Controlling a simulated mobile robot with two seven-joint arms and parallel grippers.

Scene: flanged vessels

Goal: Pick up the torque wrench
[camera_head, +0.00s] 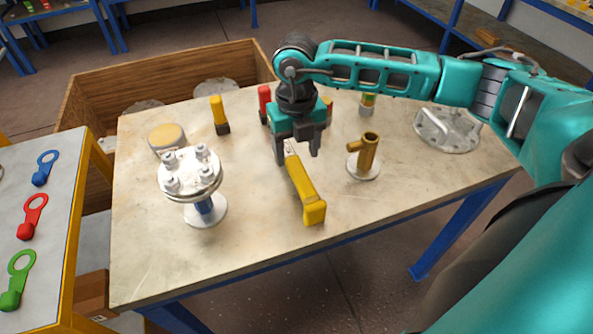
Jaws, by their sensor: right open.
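A long yellow tool (304,190), which looks like the torque wrench, lies on the worktable, its thick yellow end toward the front edge. My right gripper (298,157) points down over the tool's far end. Its two fingers are apart, one on each side of that end. I cannot tell whether they touch it. The gripper hides part of the far end. My left gripper is not in view.
A flanged vessel (190,172) with bolts stands left of the tool, and a brass fitting (365,152) on a round base stands right. Yellow-black (219,115) and red (264,97) items stand behind. A metal flange (447,130) lies far right. The front left tabletop is clear.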

